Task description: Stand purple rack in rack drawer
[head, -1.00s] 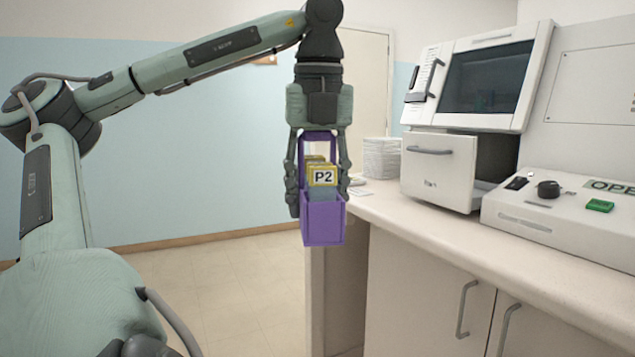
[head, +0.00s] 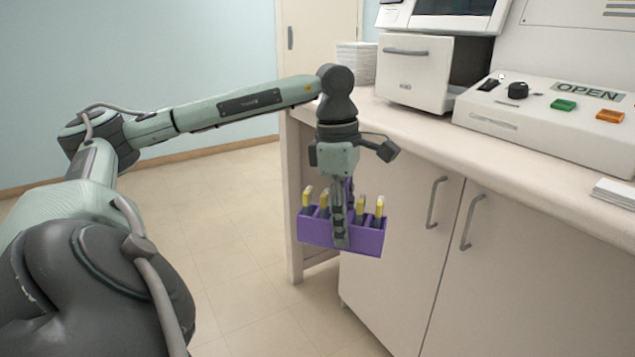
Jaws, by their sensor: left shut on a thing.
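The purple rack (head: 313,231) hangs from my left gripper (head: 341,235), in front of the counter's cabinets and below the worktop's height. The gripper points down and is shut on it at the middle. The rack is roughly level, its long side turned to the camera, with several yellow-topped slides standing in it. A white drawer (head: 412,72) with a grey handle is pulled out from the machine at the back of the counter. Its inside is hidden by its front. My right gripper is not in view.
The worktop (head: 420,125) lies behind and right of the rack. On it are a control box (head: 545,118) with a knob, green and orange buttons and an "OPEN" label, a stack of white plates or trays (head: 356,62), and white sheets (head: 614,192) at right. The floor at left is clear.

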